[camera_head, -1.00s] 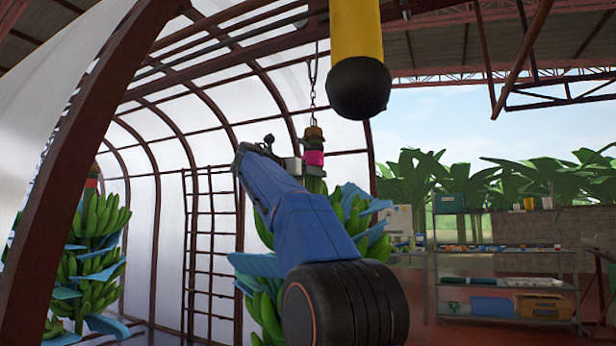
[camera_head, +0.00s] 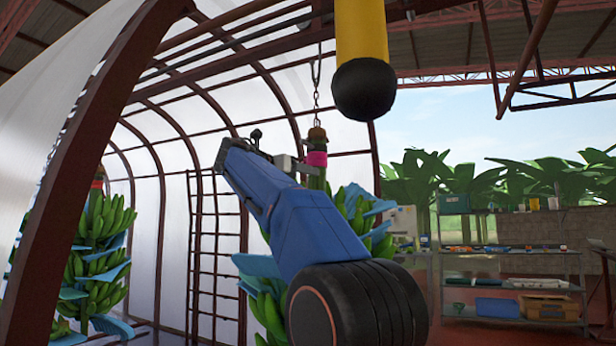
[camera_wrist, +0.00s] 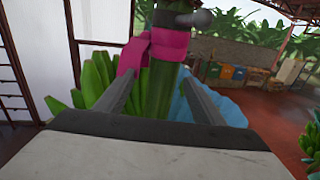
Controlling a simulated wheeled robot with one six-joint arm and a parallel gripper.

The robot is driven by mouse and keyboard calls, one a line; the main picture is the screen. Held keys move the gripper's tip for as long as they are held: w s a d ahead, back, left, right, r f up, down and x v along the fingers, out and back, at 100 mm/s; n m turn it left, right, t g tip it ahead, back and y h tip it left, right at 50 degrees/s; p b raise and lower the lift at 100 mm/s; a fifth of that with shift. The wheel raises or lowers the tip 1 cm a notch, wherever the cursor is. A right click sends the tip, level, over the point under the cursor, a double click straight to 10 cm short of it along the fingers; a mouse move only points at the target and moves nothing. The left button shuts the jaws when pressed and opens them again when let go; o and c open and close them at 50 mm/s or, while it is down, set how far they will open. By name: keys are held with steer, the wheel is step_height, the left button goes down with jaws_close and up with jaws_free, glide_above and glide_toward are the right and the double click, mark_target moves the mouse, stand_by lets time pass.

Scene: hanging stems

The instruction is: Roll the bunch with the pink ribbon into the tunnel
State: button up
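The bunch with the pink ribbon (camera_head: 268,312) hangs from a chain (camera_head: 316,82) under an overhead rail, with blue sheets between its green hands. The pink ribbon (camera_head: 316,159) is wrapped round the stem near its top and also shows in the wrist view (camera_wrist: 163,45). My gripper (camera_wrist: 162,76) has one finger on each side of the green stem (camera_wrist: 158,92), just below the ribbon, with gaps seen beside the stem. The tunnel (camera_head: 180,125) is a ribbed arch with white translucent walls.
Another bunch (camera_head: 100,255) with blue sheets hangs at the left, by the tunnel's near arch (camera_head: 75,165). A ladder-like frame (camera_head: 215,250) stands against the tunnel wall. A metal shelf (camera_head: 510,265) with boxes stands at the right. A yellow post with a black end (camera_head: 362,60) hangs overhead.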

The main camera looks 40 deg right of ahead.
steer(key=a, duration=0.3)
steer(key=s+a, duration=0.1)
steer(key=a, duration=0.3)
steer(key=s+a, duration=0.1)
steer(key=a, duration=0.2)
steer(key=shift+s+a, duration=0.1)
steer(key=shift+a, duration=0.15)
steer(key=shift+o, duration=0.2)
steer(key=shift+s+a, duration=0.4)
steer(key=shift+a, duration=0.2)
steer(key=w+d, duration=0.1)
steer(key=d, duration=0.4)
steer(key=w+d, duration=0.1)
steer(key=d, duration=0.5)
steer(key=w+d, duration=0.1)
steer(key=d, duration=0.5)
steer(key=shift+w+d, duration=0.1)
steer(key=shift+w, duration=0.1)
steer(key=c, duration=1.5)
steer(key=w+a, duration=0.1)
steer(key=w, duration=0.2)
steer(key=w+a, duration=0.1)
steer(key=w, duration=0.2)
steer(key=w+a, duration=0.2)
steer(key=w, duration=0.1)
